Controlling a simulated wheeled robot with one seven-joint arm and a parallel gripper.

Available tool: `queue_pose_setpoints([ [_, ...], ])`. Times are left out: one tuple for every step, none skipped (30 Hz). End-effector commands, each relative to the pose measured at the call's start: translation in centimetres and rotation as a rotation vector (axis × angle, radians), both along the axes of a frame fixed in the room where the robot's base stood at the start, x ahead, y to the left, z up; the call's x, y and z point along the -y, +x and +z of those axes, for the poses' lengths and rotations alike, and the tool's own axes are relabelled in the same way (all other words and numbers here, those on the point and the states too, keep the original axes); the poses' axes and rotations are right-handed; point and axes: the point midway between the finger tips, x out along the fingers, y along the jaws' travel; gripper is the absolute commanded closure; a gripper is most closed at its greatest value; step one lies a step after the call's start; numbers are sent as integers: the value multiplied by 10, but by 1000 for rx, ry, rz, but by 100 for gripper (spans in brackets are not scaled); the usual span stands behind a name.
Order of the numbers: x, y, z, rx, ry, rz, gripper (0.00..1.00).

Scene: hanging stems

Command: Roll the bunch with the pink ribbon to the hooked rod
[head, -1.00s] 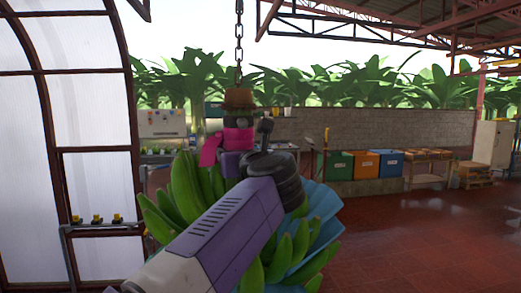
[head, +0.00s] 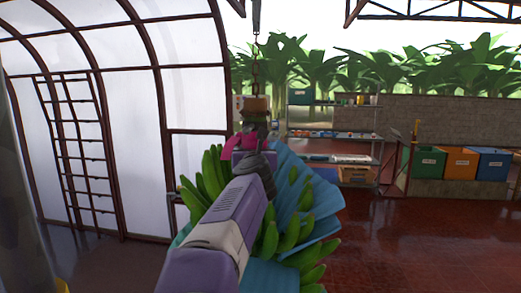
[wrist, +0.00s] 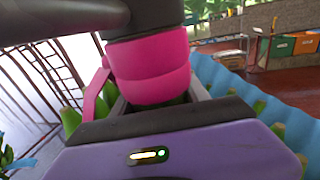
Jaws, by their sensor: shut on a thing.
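The bunch of green bananas (head: 208,178) hangs in front of me from a chain, partly wrapped in a blue sheet (head: 312,208). The pink ribbon (head: 240,141) is tied around its stalk just below a brown block. The ribbon also shows close up in the wrist view (wrist: 150,68), with one loose end at its left. My gripper (head: 254,160) is shut on the stalk right below the ribbon. My arm hides the middle of the bunch. I cannot make out the hooked rod in either view.
A ladder-like rack (head: 80,150) stands against the curved translucent wall at left. A metal shelf (head: 335,135) and green, orange and blue bins stand behind at right. The red floor at right is open.

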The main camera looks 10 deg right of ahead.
Motion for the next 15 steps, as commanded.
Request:
queue_pose_setpoints([
  [4,1,-1,-1,-6,-8,100],
  [3,1,-1,0,-6,-8,100],
  [3,2,-1,0,-5,-8,100],
  [3,2,-1,0,-5,-8,100],
  [2,2,-1,0,-5,-8,100],
  [2,2,-1,0,-4,-7,100],
  [2,2,-1,0,-4,-7,100],
  [2,2,-1,0,-4,-6,100],
  [1,2,-1,0,-3,-6,100],
  [1,2,-1,0,-3,-5,100],
  [0,2,-1,0,-2,-4,100],
  [0,2,-1,0,-2,-3,100],
  [-1,2,-1,0,-1,-2,45],
  [-1,2,-1,0,-1,-1,39],
  [-2,2,-1,0,-1,-1,31],
])
